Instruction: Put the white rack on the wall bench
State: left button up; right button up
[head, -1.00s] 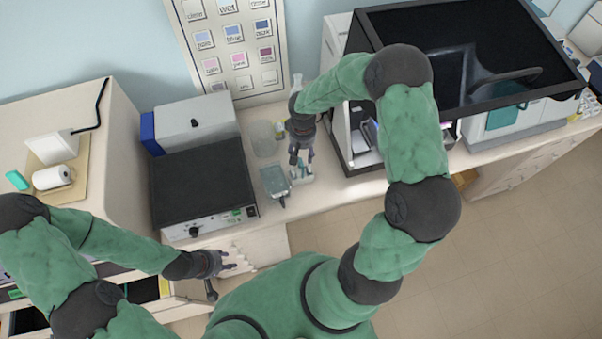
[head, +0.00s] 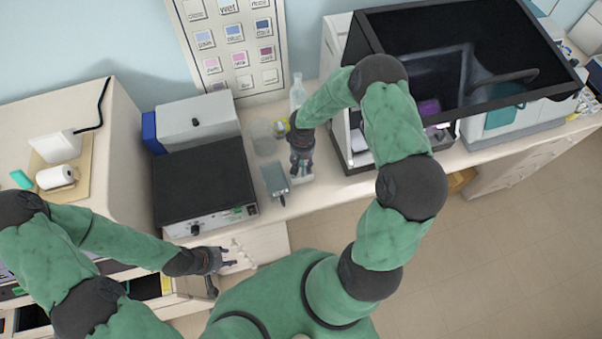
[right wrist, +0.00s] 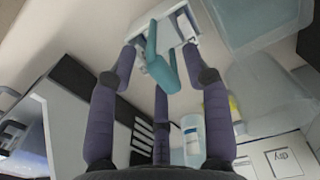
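A small white rack (right wrist: 179,30) with a teal piece (right wrist: 160,62) across it shows in the right wrist view, just beyond my right fingertips. In the head view the rack (head: 303,179) is on the wall bench (head: 330,191), mostly hidden under my right gripper (head: 302,166). My right gripper (right wrist: 160,60) has its fingers spread, two of them near either side of the rack; whether they touch it I cannot tell. My left gripper (head: 222,261) is low at the left, beside the pale front below the bench, with its fingers apart and nothing seen in them.
A clear container with a grey-teal tint (head: 275,180) stands close left of the rack. A beaker (head: 263,138) and a bottle (head: 297,92) stand behind. A black-topped device (head: 203,182) is left; a dark-framed hood (head: 450,60) is right. Bare bench lies right of the rack.

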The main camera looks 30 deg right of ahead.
grip_shut()
jog(key=shift+r, duration=0.15)
